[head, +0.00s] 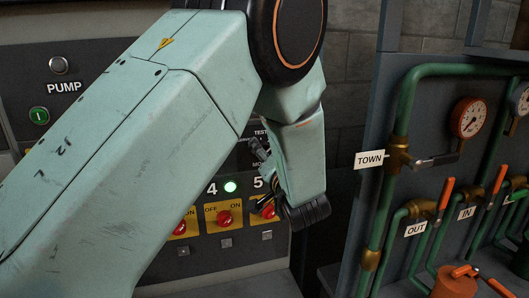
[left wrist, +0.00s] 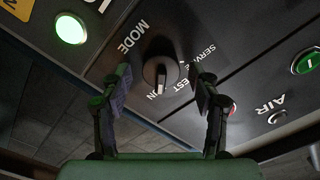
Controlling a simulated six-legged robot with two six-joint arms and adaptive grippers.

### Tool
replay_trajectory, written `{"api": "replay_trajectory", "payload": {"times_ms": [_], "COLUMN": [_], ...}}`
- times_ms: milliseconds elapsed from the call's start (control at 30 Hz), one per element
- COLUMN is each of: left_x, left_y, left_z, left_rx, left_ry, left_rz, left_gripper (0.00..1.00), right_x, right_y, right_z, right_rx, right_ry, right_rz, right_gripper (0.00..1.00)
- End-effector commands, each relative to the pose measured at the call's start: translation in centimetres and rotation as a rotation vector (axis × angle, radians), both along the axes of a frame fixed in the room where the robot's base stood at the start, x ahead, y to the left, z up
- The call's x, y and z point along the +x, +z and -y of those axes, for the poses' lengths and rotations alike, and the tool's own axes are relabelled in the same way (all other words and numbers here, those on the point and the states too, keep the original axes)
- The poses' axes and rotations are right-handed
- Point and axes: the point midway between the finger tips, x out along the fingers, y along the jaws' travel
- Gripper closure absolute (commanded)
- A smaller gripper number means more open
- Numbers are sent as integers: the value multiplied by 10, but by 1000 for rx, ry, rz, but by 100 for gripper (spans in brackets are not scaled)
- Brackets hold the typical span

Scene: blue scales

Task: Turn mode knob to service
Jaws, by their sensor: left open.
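The mode knob (left wrist: 160,72) is a dark round knob with a light pointer line, on a dark panel in the left wrist view. Its pointer aims at the partly covered RUN label. The TEST label (left wrist: 186,88) and SERVICE label (left wrist: 198,58) are beside it, each partly hidden by a finger. My left gripper (left wrist: 160,88) is open, with one finger on each side of the knob in the picture; I see no contact. In the head view, my left gripper (head: 262,172) is at the panel and hides the knob. My right gripper is not in view.
Red switches (head: 226,218) on yellow plates sit below the knob area, near a lit green lamp (head: 231,186). Green pipes (head: 387,190) with gauges and orange-handled valves (head: 446,193) stand at the right. A green button (left wrist: 306,62) is near the AIR label.

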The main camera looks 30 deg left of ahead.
Motion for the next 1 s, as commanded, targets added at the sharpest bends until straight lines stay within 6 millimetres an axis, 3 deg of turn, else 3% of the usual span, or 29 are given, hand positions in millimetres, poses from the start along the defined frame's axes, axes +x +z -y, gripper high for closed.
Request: {"api": "replay_trajectory", "payload": {"times_ms": [400,1000], "left_x": [-1,0], "left_y": [0,0], "left_z": [2,0], "left_rx": [1,-1], "left_ry": [1,2], "left_rz": [0,0], "left_gripper": [39,90], "right_x": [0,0], "right_y": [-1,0], "right_z": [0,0], "right_rx": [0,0], "right_ry": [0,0], "right_rz": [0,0], "right_gripper": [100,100]}}
